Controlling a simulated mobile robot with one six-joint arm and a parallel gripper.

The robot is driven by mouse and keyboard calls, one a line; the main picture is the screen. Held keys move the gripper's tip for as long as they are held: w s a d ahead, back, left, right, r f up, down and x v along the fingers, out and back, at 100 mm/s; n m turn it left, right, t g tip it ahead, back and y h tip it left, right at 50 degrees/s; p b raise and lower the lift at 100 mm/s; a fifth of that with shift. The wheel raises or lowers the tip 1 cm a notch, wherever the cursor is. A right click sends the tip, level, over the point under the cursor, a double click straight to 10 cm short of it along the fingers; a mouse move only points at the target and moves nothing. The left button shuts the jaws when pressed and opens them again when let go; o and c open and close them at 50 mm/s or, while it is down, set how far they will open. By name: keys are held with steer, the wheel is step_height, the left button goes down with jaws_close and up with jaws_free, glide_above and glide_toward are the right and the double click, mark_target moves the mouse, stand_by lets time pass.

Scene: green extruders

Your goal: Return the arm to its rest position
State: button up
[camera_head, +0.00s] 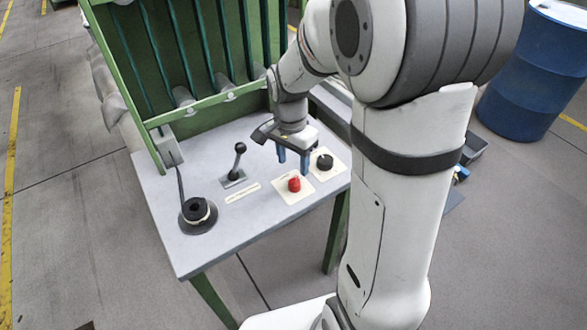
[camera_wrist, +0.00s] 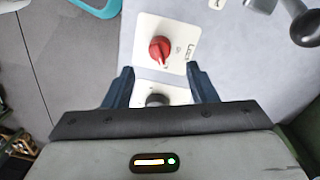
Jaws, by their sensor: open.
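My gripper (camera_head: 293,160) is above the right part of the grey control table (camera_head: 215,235), pointing down, with its blue fingers apart and nothing between them. In the wrist view the open fingers (camera_wrist: 160,88) frame a black knob (camera_wrist: 157,100), partly hidden by the gripper body. A red knob (camera_wrist: 160,50) on a white plate lies beyond the fingertips. In the head view the red knob (camera_head: 294,184) is just in front of the gripper, and the black knob (camera_head: 325,162) is to its right. Whether the fingers touch the black knob cannot be told.
A black lever (camera_head: 237,162) stands on the table left of my gripper. A round black button (camera_head: 196,210) with a cable is at the left front. A green frame with slats (camera_head: 190,60) rises behind the table. A blue barrel (camera_head: 535,75) stands at the right.

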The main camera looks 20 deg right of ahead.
steer(key=shift+r, duration=0.45)
steer(key=shift+s+r, duration=0.15)
steer(key=shift+r, duration=0.1)
steer(key=s+r+n+t+p, duration=0.3)
steer(key=s+r+n+p, duration=0.2)
steer(key=s+r+n, duration=0.5)
steer(key=s+r, duration=0.2)
steer(key=s, duration=0.2)
steer(key=shift+s+d+r+n+p, duration=0.2)
steer(key=shift+r+n+p, duration=0.1)
steer(key=shift+n, duration=0.1)
